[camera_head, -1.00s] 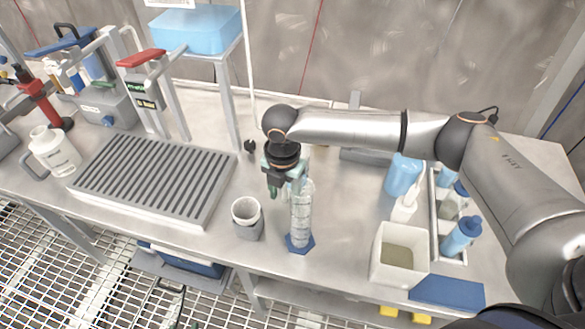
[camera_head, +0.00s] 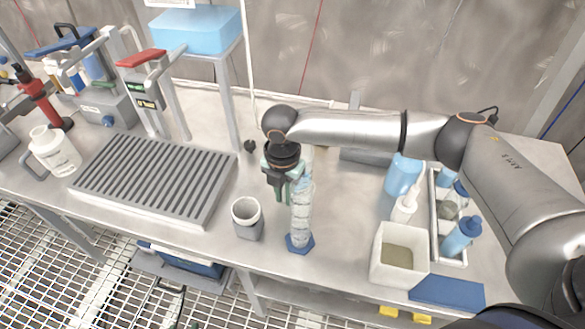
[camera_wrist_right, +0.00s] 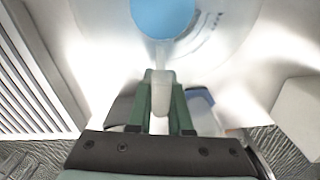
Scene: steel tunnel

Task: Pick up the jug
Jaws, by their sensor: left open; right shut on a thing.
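My right gripper (camera_head: 279,192) points down over the middle of the bench, just behind and left of a clear measuring cylinder with a blue base. In the right wrist view its two green fingers (camera_wrist_right: 164,108) are shut on the pale handle (camera_wrist_right: 162,92) of the jug. The jug (camera_wrist_right: 163,15) shows a round blue area at the top edge of that view, cut off by the frame. In the head view the jug is mostly hidden behind my gripper and wrist. My left gripper is in neither view.
The clear cylinder (camera_head: 301,215) stands close in front of my right gripper. A grey-white cup (camera_head: 247,218) is to its left, a ribbed tray (camera_head: 150,180) further left. A white square container (camera_head: 398,257) and blue-capped bottles (camera_head: 461,236) stand right.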

